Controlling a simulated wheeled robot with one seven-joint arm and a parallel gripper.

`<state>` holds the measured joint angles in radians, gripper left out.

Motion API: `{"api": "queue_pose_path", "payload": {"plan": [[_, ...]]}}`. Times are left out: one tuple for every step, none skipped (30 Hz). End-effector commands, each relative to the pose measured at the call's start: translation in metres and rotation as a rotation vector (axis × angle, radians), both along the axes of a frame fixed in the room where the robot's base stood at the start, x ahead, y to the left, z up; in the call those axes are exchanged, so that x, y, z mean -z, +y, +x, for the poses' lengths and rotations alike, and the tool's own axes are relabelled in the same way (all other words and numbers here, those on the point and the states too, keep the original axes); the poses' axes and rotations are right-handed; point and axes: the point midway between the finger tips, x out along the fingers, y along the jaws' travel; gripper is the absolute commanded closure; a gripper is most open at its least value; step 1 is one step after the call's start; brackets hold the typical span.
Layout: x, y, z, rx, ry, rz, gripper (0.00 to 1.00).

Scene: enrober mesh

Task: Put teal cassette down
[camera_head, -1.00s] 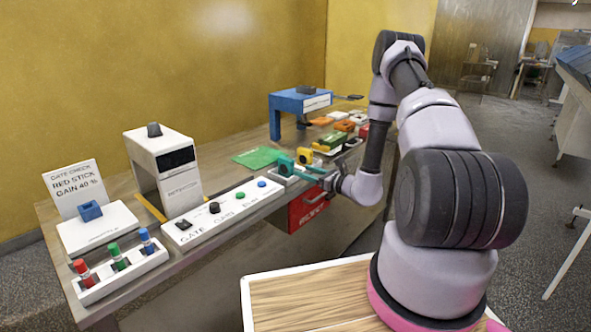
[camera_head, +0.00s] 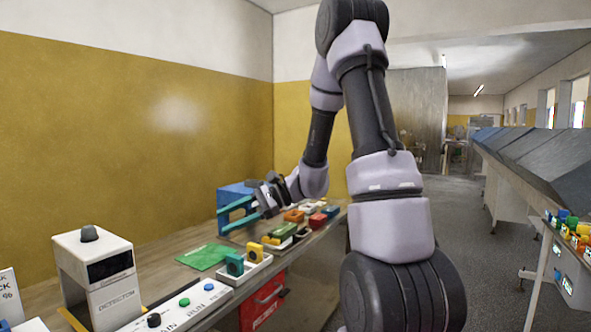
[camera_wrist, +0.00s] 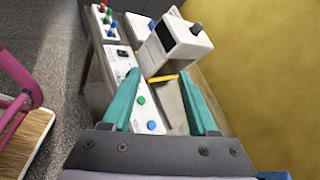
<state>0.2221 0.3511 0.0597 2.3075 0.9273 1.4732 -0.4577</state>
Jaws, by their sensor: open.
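The teal cassette (camera_head: 234,264) stands upright in the front end of a white tray (camera_head: 258,267), beside a yellow cassette (camera_head: 253,252). My gripper (camera_head: 226,219) has teal fingers and is open and empty. It is above and behind the tray in the head view, clear of the cassette. In the wrist view my gripper (camera_wrist: 158,72) has its two fingers spread wide with nothing between them. I cannot make out the teal cassette in the wrist view.
A green sheet (camera_head: 204,256) lies left of the tray. The white detector (camera_head: 97,279) and the button panel (camera_head: 180,310) are nearer. Orange, green and red pieces (camera_head: 294,216) sit behind. A blue stand (camera_head: 233,195) is behind my gripper. A red reject bin (camera_head: 263,300) hangs below the edge.

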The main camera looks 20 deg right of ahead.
Motion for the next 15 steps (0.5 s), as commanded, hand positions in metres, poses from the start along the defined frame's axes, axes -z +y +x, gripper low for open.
{"api": "queue_pose_path", "payload": {"plan": [[-0.016, 0.002, -0.017, -0.053, -0.051, -0.07, 0.41], [-0.022, 0.002, -0.026, -0.084, -0.076, -0.114, 0.41], [-0.029, 0.001, -0.039, -0.12, -0.111, -0.175, 0.41], [-0.035, 0.0, -0.048, -0.147, -0.139, -0.221, 0.41], [-0.04, -0.002, -0.058, -0.172, -0.164, -0.266, 0.41], [-0.046, -0.006, -0.069, -0.201, -0.204, -0.329, 0.41], [-0.051, -0.009, -0.077, -0.222, -0.235, -0.377, 0.41], [-0.056, -0.012, -0.085, -0.24, -0.265, -0.424, 0.41], [-0.062, -0.017, -0.095, -0.262, -0.306, -0.487, 0.41], [-0.066, -0.021, -0.102, -0.276, -0.34, -0.536, 0.41], [-0.071, -0.026, -0.109, -0.288, -0.373, -0.584, 0.41], [-0.077, -0.032, -0.118, -0.302, -0.418, -0.647, 0.41], [-0.082, -0.037, -0.124, -0.31, -0.452, -0.695, 0.41], [-0.087, -0.043, -0.129, -0.316, -0.489, -0.743, 0.41], [-0.094, -0.05, -0.136, -0.322, -0.538, -0.806, 0.41]]}}
